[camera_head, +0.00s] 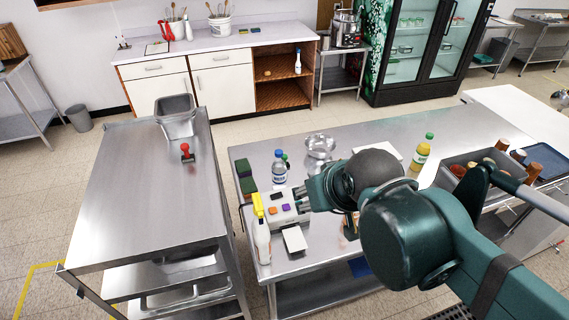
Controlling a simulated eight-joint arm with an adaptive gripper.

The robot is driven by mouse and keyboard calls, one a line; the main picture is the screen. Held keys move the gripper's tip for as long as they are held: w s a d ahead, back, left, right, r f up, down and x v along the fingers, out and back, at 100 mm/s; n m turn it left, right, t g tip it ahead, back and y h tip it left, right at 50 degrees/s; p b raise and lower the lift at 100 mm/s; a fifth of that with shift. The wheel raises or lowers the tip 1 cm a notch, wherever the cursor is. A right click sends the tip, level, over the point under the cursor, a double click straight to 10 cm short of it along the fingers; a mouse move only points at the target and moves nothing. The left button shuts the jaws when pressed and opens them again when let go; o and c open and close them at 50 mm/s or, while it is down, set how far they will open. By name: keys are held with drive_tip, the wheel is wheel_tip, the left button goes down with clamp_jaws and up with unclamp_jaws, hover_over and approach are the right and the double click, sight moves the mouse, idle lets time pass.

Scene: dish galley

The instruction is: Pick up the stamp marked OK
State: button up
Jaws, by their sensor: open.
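A red-handled stamp (186,152) stands upright on the steel top of the left cart (135,195), near its right edge. Its marking cannot be read from here. My gripper (302,197) is open, over the left part of the middle steel table, well to the right of the stamp with a gap between cart and table. The fingertips are beside a pale box (284,216) with small orange and purple pieces on it; whether they touch it I cannot tell. Part of the table is hidden behind my arm.
A grey metal pan (176,116) stands behind the stamp. On the middle table are a yellow-topped spray bottle (262,235), a water bottle (280,168), dark green sponges (243,172), a clear bowl (319,149) and a white block (294,240). The cart's front half is clear.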

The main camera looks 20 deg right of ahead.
idle(0.3)
drive_tip(key=w+d+r+n+g, duration=0.1)
drive_tip(key=w+r+n+g, duration=0.15)
drive_tip(key=w+r, duration=1.05)
drive_tip(key=n+g+p, duration=0.2)
drive_tip(key=n+g, duration=0.3)
drive_tip(key=n, duration=0.3)
hover_over(285, 155)
wheel_tip(285, 155, down, 8)
wheel_tip(285, 155, down, 33)
drive_tip(key=shift+a+f, duration=0.15)
drive_tip(key=shift+f, duration=0.1)
